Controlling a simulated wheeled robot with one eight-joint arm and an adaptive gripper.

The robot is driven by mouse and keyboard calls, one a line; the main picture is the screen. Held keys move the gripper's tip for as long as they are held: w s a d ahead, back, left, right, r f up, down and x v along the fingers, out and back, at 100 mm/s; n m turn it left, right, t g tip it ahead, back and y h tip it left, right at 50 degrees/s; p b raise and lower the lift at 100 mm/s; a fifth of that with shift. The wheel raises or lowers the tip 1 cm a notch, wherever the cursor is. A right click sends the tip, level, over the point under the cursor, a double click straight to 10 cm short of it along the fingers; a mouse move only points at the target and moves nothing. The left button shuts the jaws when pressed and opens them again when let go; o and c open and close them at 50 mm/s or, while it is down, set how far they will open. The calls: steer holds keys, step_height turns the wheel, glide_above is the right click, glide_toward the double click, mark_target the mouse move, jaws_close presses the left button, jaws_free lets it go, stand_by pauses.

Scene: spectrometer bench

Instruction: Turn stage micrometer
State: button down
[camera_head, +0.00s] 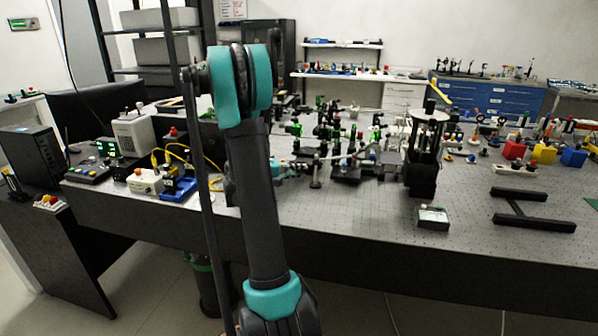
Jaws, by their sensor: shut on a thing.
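My arm stands large in front of the bench, and its wrist shows as a small teal part to the right of the forearm. My gripper (297,166) is just beyond it, small and partly hidden, at the left side of the optics stages. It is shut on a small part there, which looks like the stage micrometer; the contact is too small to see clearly. The dark stage assembly (350,170) stands on the perforated optical table (375,215) to the right of my gripper.
A tall dark round-topped fixture (424,150) stands right of the stages, with a small grey box (433,217) in front. A black H-shaped frame (533,210) lies at the right. A blue device (179,188) and yellow cables are at the left. The table's front middle is clear.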

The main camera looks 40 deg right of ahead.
steer(key=m+t+y, duration=0.2)
steer(key=m+y, duration=0.1)
steer(key=y, duration=0.1)
steer(key=shift+s+m+t+y, duration=0.1)
steer(key=shift+m+t+y, duration=0.2)
steer(key=shift+m+t, duration=0.1)
steer(key=m+t+y, duration=0.2)
steer(key=t+y, duration=0.1)
steer(key=shift+m+t+y, duration=0.3)
steer(key=shift+m+y, duration=0.1)
steer(key=m+t+y, duration=0.2)
steer(key=t, duration=0.2)
steer(key=shift+d+m+y, duration=0.1)
steer(key=shift+m+y, duration=0.2)
steer(key=shift+y, duration=0.1)
steer(key=m+t+y, duration=0.2)
steer(key=t, duration=0.2)
steer(key=shift+m, duration=0.4)
steer(key=shift+a, duration=0.2)
steer(key=c, duration=1.5)
jaws_free()
steer(key=shift+o, duration=0.2)
